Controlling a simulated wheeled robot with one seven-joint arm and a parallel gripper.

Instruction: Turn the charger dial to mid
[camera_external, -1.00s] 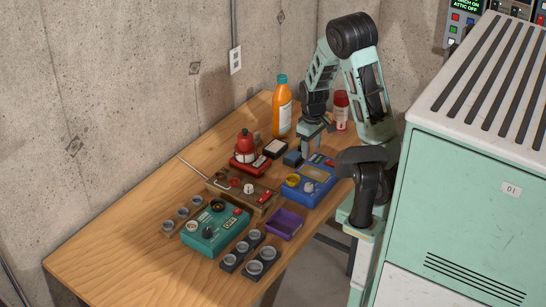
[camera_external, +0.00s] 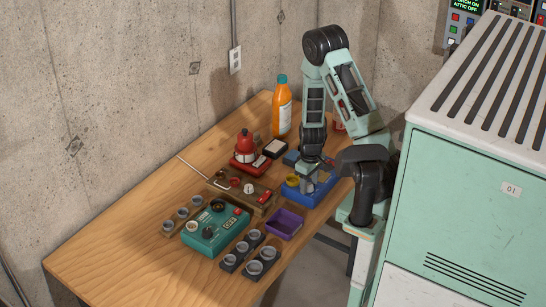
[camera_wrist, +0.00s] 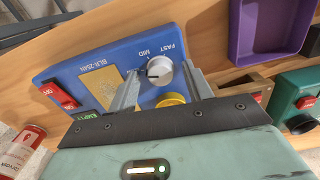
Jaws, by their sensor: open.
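The blue charger box (camera_wrist: 75,65) lies on the wooden table and also shows in the external view (camera_external: 325,191). Its white dial (camera_wrist: 160,70) has a dark mark on its left side; FAST and MID are printed beside it, and any other label is hidden. My gripper (camera_wrist: 163,70) is open, with one finger on each side of the dial; I cannot tell if either finger touches it. In the external view my gripper (camera_external: 310,186) reaches down over the charger and hides the dial.
A yellow knob (camera_wrist: 171,99) and a red switch (camera_wrist: 58,95) are on the same box. A purple tray (camera_external: 285,224), a teal box (camera_external: 210,240) and a wooden-cased box (camera_external: 262,207) stand close by. An orange bottle (camera_external: 282,112) stands behind. The table's near left end is clear.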

